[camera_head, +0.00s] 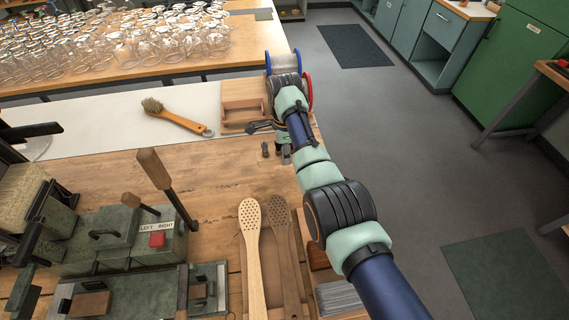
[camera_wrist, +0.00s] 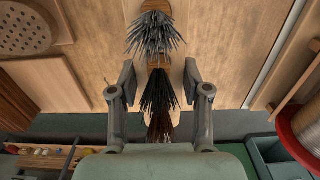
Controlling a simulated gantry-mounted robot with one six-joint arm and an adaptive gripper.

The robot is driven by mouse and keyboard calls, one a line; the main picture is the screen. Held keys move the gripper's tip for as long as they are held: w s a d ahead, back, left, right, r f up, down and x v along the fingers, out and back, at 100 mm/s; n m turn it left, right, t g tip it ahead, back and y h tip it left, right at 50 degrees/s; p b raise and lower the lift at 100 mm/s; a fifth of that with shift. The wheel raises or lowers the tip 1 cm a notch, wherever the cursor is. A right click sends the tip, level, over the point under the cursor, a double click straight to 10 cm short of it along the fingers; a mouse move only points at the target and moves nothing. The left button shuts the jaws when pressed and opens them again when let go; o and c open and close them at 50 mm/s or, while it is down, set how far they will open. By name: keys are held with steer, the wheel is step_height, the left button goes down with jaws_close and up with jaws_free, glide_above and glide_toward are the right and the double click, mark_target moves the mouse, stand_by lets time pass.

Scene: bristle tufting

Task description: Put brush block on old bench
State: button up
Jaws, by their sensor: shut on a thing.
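My gripper (camera_head: 284,152) is over the right end of the near wooden bench (camera_head: 215,180). In the wrist view my gripper (camera_wrist: 159,93) has one finger on each side of the brush block (camera_wrist: 158,62), a narrow wooden piece with dark and brown bristle tufts. It is shut on this block, though the contact itself is hard to see. In the head view a small dark tuft (camera_head: 265,149) shows just left of the gripper; the rest is hidden or too small to make out. I cannot tell which bench is the old one.
A wooden-handled brush (camera_head: 176,117) lies on the pale strip behind. A wooden block (camera_head: 240,103) and spools (camera_head: 284,64) stand near my wrist. A drilled paddle (camera_head: 251,245) and green machine (camera_head: 110,235) are in front. Glasses (camera_head: 150,45) crowd the far table.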

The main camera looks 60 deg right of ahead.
mark_target(285, 169)
step_height(285, 169, down, 5)
steer(key=shift+f+b, duration=0.15)
steer(key=shift+b, duration=0.8)
steer(key=shift+f, duration=0.15)
steer(key=o, duration=1.2)
steer(key=shift+o, duration=0.2)
step_height(285, 169, up, 12)
steer(key=p, duration=0.5)
steer(key=shift+r, duration=0.2)
steer(key=shift+f, duration=0.1)
